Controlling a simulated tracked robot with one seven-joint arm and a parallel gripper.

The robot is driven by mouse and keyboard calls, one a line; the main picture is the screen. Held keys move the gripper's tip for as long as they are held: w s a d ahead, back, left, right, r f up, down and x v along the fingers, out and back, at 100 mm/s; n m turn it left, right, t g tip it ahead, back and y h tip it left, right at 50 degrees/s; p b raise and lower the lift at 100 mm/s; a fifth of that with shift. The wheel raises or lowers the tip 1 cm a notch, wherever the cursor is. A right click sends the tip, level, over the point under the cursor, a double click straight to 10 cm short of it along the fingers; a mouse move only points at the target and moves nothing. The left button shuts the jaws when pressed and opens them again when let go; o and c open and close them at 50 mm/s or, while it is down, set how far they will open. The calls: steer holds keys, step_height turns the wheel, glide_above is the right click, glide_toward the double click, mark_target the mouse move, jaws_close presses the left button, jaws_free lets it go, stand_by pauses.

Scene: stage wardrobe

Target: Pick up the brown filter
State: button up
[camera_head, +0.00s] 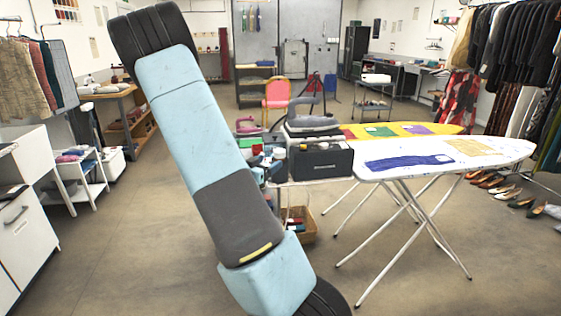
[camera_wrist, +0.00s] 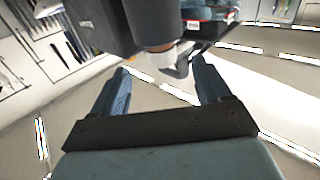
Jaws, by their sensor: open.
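I cannot identify a brown filter for certain in either view. In the wrist view a small brown piece (camera_wrist: 158,48) shows at the lower end of a large dark grey body; whether it is the filter I cannot tell. A whitish piece (camera_wrist: 163,58) with a grey hook-like part sits just below it. My gripper (camera_wrist: 160,65) is open, its two blue-grey fingers apart on either side below these pieces. Nothing visible is held between the fingers. In the head view my arm crosses the picture, and the gripper is not visible.
An ironing board (camera_head: 480,158) with coloured cloths stands right of centre. Beside it are an iron-like appliance (camera_head: 312,124) and a black box (camera_head: 318,162) on a cluttered stand, partly hidden by my arm. Shoes lie under the right clothes rack. Floor at left is clear.

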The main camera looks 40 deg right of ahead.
mark_target(276, 157)
steer(key=shift+x, duration=3.3)
steer(key=c, duration=1.2)
